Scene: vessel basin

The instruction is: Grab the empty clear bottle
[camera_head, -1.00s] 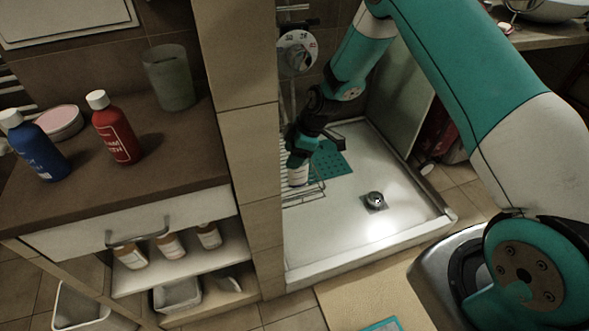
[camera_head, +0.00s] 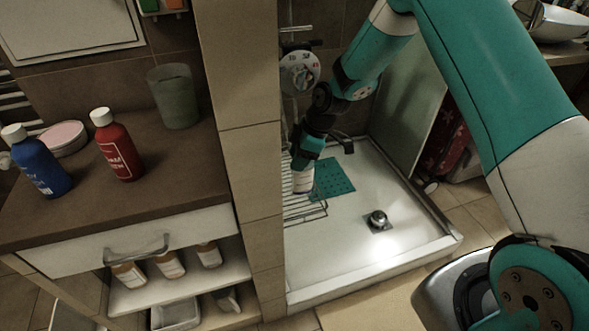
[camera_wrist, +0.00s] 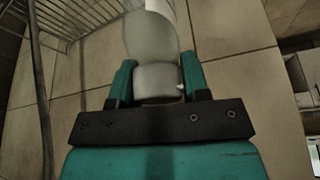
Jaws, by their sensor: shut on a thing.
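The clear bottle (camera_wrist: 150,36) shows in the wrist view with a pale, see-through body, a white cap and part of a white label. My gripper (camera_wrist: 157,76) is shut on its cap end, with one teal finger on each side. In the head view the bottle (camera_head: 303,183) extends below my gripper (camera_head: 306,160), over the left side of the shower tray by the wire rack. I cannot tell whether the bottle touches the rack. Its far end is cut off in the wrist view.
The wire rack (camera_head: 304,211) stands by the tiled partition (camera_head: 252,170). The white shower tray (camera_head: 345,233) holds a teal mat (camera_head: 333,178) and a drain (camera_head: 378,220). Left, a brown counter (camera_head: 110,205) carries a red bottle (camera_head: 118,150), a blue bottle (camera_head: 38,165) and a cup (camera_head: 174,97).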

